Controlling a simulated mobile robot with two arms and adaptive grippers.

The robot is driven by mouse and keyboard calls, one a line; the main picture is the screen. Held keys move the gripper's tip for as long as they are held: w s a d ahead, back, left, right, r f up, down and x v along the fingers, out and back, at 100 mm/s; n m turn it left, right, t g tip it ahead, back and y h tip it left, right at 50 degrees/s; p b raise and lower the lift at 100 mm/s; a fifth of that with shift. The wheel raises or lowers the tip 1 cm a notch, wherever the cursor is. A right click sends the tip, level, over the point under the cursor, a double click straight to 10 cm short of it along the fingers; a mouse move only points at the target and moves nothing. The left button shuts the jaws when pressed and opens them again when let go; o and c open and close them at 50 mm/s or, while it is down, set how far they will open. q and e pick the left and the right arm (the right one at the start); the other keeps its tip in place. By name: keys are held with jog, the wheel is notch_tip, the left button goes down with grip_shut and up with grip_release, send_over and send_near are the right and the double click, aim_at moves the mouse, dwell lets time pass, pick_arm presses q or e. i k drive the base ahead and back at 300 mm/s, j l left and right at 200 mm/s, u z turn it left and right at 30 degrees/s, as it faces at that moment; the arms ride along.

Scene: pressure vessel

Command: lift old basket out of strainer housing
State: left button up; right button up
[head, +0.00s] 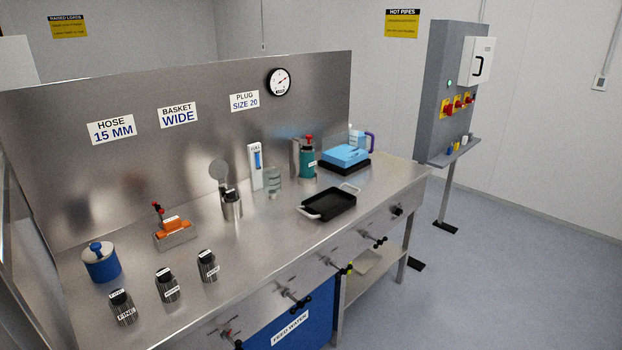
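A small steel cylinder (232,209), which looks like the strainer housing, stands mid-bench with a round lid (219,171) raised behind it. A dark piece (230,194) shows at its top, perhaps the old basket's handle; the rest of what is inside is hidden. Three dark-topped mesh baskets stand at the front left: one labelled FINE (122,309), a middle one (168,289) and a right one (208,268), whose labels are too small to read surely. Neither of my grippers is in view.
A blue pot (101,263) and an orange block in a holder (175,233) stand left. A black tray (329,204), green canister (307,162) and blue box (345,156) stand right. Valve handles (295,299) project from the bench front. A sign (178,114) reads BASKET WIDE.

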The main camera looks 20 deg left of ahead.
aim_at(231, 196)
jog(key=i+j+u, duration=0.1)
jog(key=u, duration=0.4)
jog(key=i+u, duration=0.15)
jog(key=u, duration=0.35)
jog(key=i+j+u, duration=0.1)
jog(key=u, duration=0.4)
jog(key=i+u, duration=0.15)
jog(key=u, duration=0.3)
